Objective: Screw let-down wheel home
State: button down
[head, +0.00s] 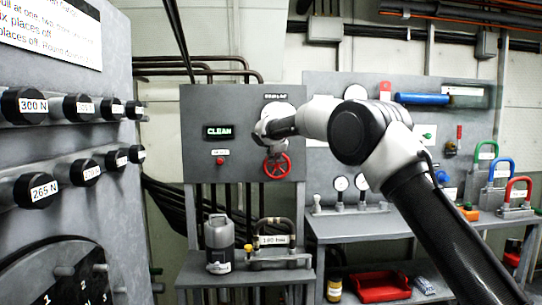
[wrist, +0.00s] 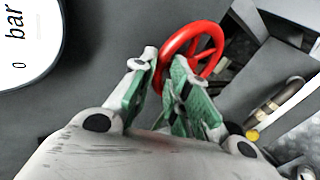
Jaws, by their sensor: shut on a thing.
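The red let-down wheel (head: 277,166) is mounted on the grey panel (head: 235,106), below a round gauge (head: 278,109). My gripper (wrist: 167,72) has green finger pads, one on each side of the wheel's near rim, and is shut on that rim. In the head view my gripper (head: 268,135) reaches the panel just above the wheel; its fingers are too small there to make out. Part of the wheel's near rim is hidden by the fingers.
Labelled knobs (head: 85,172) project from the near-left panel.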

jog(key=shift+w+d+r+m+y, duration=0.15)
jog(key=shift+d+r+m+y, duration=0.3)
jog(key=shift+y, duration=0.25)
jog(key=shift+r, duration=0.1)
jog(key=c, duration=1.5)
grip_release()
jog(key=shift+w, duration=0.1)
jog(key=shift+f, duration=0.25)
jog(key=v, duration=1.2)
jog(key=shift+f, duration=0.1)
